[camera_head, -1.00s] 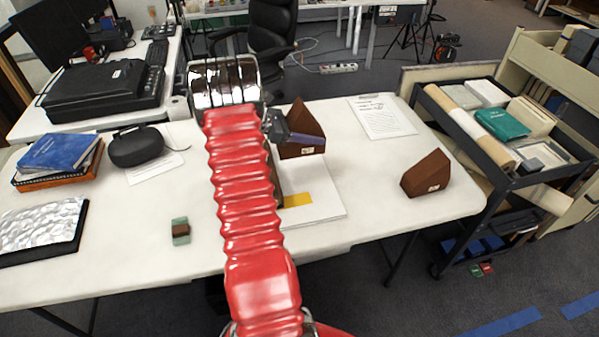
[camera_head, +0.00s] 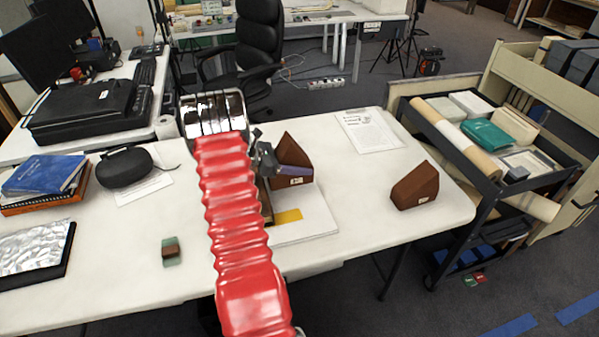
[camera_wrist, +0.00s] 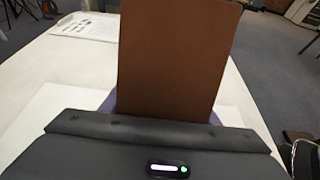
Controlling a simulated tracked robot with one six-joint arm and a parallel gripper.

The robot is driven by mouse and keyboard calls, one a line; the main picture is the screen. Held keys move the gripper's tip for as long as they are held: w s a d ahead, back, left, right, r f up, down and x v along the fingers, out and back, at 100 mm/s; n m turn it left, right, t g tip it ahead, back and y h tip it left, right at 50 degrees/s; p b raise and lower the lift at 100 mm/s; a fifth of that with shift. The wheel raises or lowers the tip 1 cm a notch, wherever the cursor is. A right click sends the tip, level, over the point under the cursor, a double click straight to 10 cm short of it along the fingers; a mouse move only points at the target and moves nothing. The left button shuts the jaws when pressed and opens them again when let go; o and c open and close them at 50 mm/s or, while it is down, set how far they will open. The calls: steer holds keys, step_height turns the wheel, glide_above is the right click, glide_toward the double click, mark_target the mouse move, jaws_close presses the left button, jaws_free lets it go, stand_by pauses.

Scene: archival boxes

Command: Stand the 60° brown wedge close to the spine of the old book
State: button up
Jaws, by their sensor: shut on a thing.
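My gripper (camera_head: 278,166) is shut on a brown wedge (camera_head: 294,153), with dark purple fingers across its lower part. In the wrist view the held wedge (camera_wrist: 175,50) rises as a tall flat brown face between the fingers. Its small label is too small to read. The old book (camera_head: 266,203) shows only as a narrow brown edge beside my red arm, which hides the rest. It lies on a white board (camera_head: 312,228). The held wedge is just beyond and right of that edge; I cannot tell whether it touches the board or book.
A second, lower brown wedge (camera_head: 415,187) stands on the table's right part. A paper sheet (camera_head: 368,131) lies behind it. A black case (camera_head: 125,167), blue book (camera_head: 45,174) and small green-brown block (camera_head: 171,251) are at left. A loaded cart (camera_head: 478,160) stands right.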

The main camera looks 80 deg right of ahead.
steer(key=shift+f, duration=1.85)
steer(key=shift+f, duration=0.15)
steer(key=o, duration=1)
steer(key=shift+o, duration=0.2)
steer(key=v, duration=1.2)
steer(key=shift+w, duration=0.1)
